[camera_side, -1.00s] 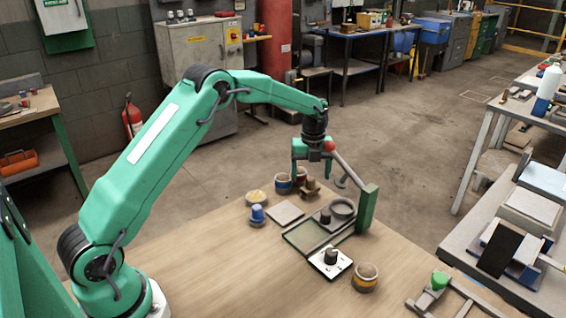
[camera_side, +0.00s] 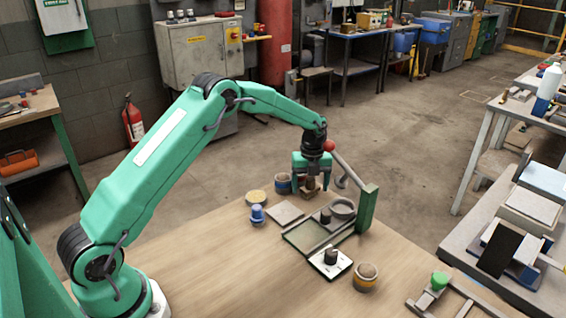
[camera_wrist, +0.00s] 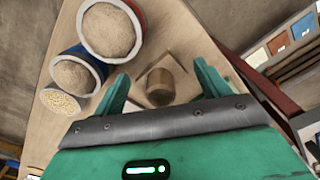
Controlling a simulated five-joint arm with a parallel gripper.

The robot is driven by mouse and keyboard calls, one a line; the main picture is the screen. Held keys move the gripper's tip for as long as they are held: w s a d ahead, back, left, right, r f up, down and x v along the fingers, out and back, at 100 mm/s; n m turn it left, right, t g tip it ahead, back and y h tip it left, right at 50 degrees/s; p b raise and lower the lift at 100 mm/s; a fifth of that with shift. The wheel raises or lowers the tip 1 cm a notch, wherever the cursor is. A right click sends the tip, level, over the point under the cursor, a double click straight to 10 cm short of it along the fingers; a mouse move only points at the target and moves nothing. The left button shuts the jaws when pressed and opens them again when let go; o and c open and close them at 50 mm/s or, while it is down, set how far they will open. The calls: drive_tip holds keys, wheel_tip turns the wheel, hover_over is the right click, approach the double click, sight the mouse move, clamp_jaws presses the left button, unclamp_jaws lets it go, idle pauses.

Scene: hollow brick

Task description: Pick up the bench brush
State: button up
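A small brown wooden piece with a rounded, knob-like handle on a squarish base (camera_wrist: 160,88) stands on the table; I take it to be the bench brush, though no bristles can be made out. My gripper (camera_wrist: 162,84) is open above it, with one finger on each side and the knob between them in the picture. In the side view my gripper (camera_side: 311,183) points down at the table's far part, and the brown piece (camera_side: 310,189) is partly hidden by the fingers. I cannot tell whether the fingers touch it.
Round tubs with grainy contents (camera_wrist: 110,32) stand close by on the left in the wrist view. The table's near left (camera_side: 200,265) is clear.

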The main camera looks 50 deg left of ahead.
sight(311, 179)
drive_tip(key=c, duration=0.8)
drive_tip(key=shift+r, duration=0.1)
wheel_tip(311, 179, up, 18)
drive_tip(key=shift+f, duration=0.1)
idle(0.6)
drive_tip(key=o, duration=0.3)
drive_tip(key=shift+c, duration=0.9)
